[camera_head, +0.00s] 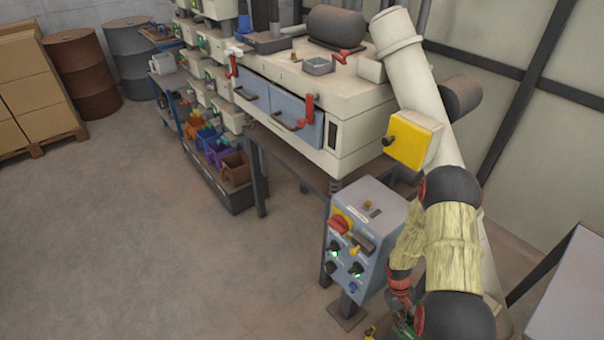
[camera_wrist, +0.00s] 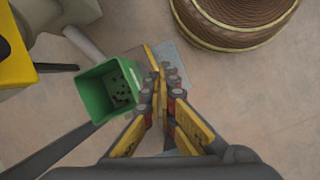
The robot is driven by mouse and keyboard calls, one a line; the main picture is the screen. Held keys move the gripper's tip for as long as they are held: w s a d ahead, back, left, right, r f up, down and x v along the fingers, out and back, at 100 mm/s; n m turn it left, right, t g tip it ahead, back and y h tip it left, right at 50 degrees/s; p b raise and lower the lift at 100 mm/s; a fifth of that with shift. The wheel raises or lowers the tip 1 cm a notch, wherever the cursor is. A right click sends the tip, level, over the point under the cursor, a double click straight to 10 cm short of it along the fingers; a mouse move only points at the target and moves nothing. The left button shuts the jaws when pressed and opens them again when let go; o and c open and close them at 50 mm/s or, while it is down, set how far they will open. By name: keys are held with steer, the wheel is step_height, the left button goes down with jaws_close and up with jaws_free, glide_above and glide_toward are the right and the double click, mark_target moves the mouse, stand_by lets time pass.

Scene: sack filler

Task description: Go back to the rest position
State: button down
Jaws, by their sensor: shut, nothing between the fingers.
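My gripper (camera_wrist: 160,82) is shut and empty in the wrist view, its yellow and grey fingers together and pointing away over the floor. In the head view my arm, in a straw-coloured sleeve, hangs down at the lower right, and the gripper end is mostly cut off by the bottom edge. In the wrist view a green open container (camera_wrist: 88,91) with a few dark bits inside stands left of the fingers. I cannot tell whether the fingers touch it.
A grey control box (camera_head: 375,205) with a red knob stands left of my arm, close by. Behind it is a cream machine (camera_head: 340,95) with a sloping pipe and a yellow box (camera_head: 410,138). A coiled brown round thing (camera_wrist: 235,22) lies at the top.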

steer(key=s+a+r+m, duration=0.1)
steer(key=a+r, duration=0.2)
steer(key=r, duration=1)
steer(key=s+a+r+m, duration=0.1)
steer(key=a+r+m, duration=0.1)
steer(key=r, duration=1.1)
steer(key=s+a+r+t, duration=0.3)
steer(key=r, duration=0.6)
steer(key=s+a+r+t+y, duration=0.1)
steer(key=s+a+r+t, duration=0.2)
steer(key=r, duration=0.7)
steer(key=s+a+r+t+y, duration=0.1)
steer(key=s+a+r+t, duration=0.2)
steer(key=r, duration=0.6)
steer(key=shift+s+a+r, duration=0.25)
steer(key=shift+s+a, duration=0.7)
steer(key=shift+a, duration=0.05)
steer(key=c, duration=2.6)
jaws_free()
